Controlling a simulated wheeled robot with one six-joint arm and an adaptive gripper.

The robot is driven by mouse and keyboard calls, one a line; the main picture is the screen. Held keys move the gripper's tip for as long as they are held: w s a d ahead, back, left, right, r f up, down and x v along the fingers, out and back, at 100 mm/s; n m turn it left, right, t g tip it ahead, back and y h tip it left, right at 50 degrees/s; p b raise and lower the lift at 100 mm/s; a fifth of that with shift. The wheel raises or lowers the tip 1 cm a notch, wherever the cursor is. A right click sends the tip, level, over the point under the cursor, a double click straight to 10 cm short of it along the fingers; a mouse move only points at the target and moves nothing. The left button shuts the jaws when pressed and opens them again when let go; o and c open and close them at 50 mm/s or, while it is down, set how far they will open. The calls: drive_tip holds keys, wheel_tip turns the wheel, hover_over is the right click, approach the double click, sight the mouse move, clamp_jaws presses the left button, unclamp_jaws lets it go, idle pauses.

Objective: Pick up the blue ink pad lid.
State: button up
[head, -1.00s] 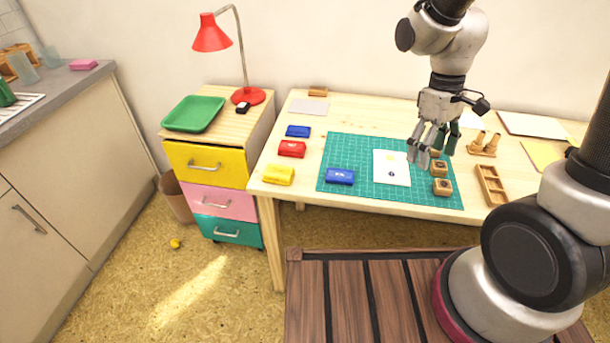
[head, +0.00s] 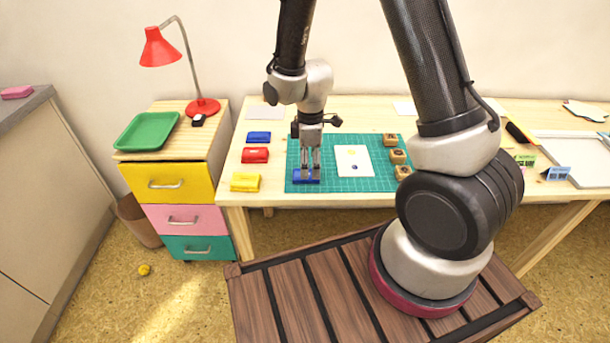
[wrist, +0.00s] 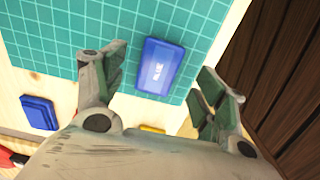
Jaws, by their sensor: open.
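The blue ink pad lid (head: 306,181), marked "BLUE", lies on the green cutting mat near its front left corner. In the wrist view the lid (wrist: 163,66) lies flat between and beyond my spread fingers. My gripper (head: 307,168) is open and points down over it, hiding part of it in the head view; the wrist view shows both fingers of my gripper (wrist: 163,72) apart from the lid. A second blue pad piece (head: 259,138) lies on the bare table at the back left; it also shows in the wrist view (wrist: 38,114).
A red pad (head: 254,155) and a yellow pad (head: 245,182) lie left of the green cutting mat (head: 375,184). A white paper (head: 353,161) and several wooden stamps (head: 397,156) are to the right. A drawer unit (head: 170,185) stands left of the table.

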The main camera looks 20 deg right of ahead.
sight(310, 174)
wheel_tip(310, 174, down, 3)
drive_tip(key=shift+f, duration=0.2)
drive_tip(key=c, duration=0.9)
drive_tip(key=shift+o, duration=0.2)
drive_tip(key=shift+r, duration=0.1)
